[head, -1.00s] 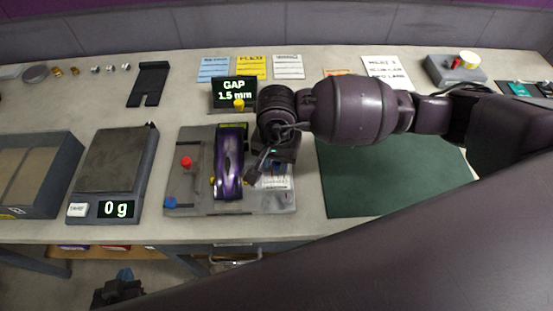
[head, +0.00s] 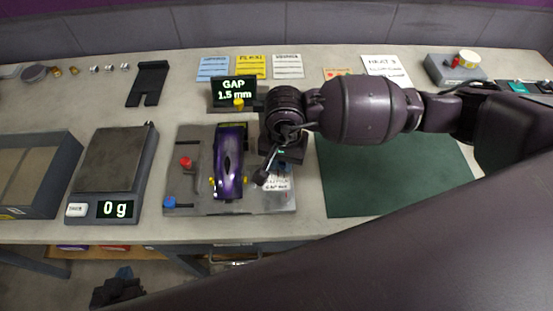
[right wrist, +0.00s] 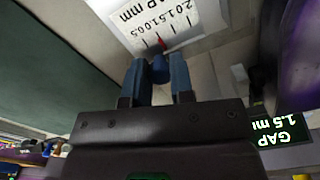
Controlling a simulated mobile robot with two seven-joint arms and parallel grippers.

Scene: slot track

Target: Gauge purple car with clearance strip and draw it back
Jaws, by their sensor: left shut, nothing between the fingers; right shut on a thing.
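The purple car (head: 229,165) sits on the grey gauge plate (head: 200,205), between small yellow pegs. It shows at the right edge of the right wrist view (right wrist: 298,55). My right gripper (head: 261,178) is low over the plate, right of the car. It is shut on a dark blue round knob (right wrist: 160,69); whether this belongs to the clearance strip I cannot tell. A white gap scale (right wrist: 150,20) with a red pointer lies just beyond the fingertips. The display (head: 234,93) reads GAP 1.5 mm. My left gripper (head: 118,288) is shut and empty below the table's front edge.
A red knob (head: 186,162) and a blue knob (head: 169,202) stand on the plate's left side. A scale (head: 112,165) reading 0 g and a tray (head: 70,165) are further left. A bare green mat (head: 390,180) lies right.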

